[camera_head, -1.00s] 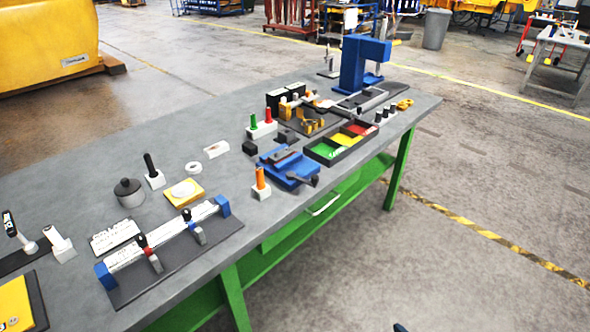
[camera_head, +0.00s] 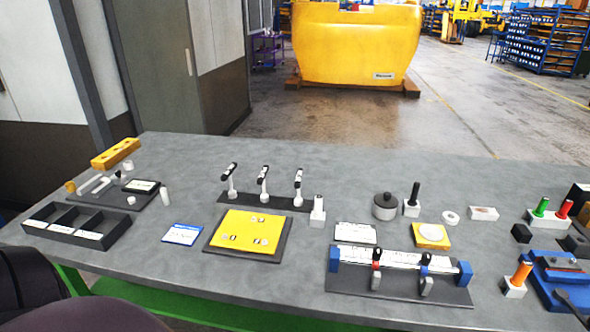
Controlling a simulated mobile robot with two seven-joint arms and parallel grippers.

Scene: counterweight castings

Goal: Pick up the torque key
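I cannot tell for sure which item is the torque key. A black-handled tool (camera_head: 413,194) stands upright in a white block, right of a grey lidded pot (camera_head: 385,206). An orange-handled tool (camera_head: 521,274) stands in a white block at the right. Several black-topped white tools (camera_head: 264,182) stand on a dark base at the back. Neither gripper shows; only dark rounded shapes, possibly my own arm links, are at the lower left.
The grey workbench (camera_head: 190,290) holds a black three-part tray (camera_head: 122,233), a yellow board (camera_head: 215,238), a clamp fixture (camera_head: 334,262) and a blue vise (camera_head: 545,280). Bare tabletop lies at the back centre and front left. A yellow casting (camera_head: 350,45) stands beyond the bench.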

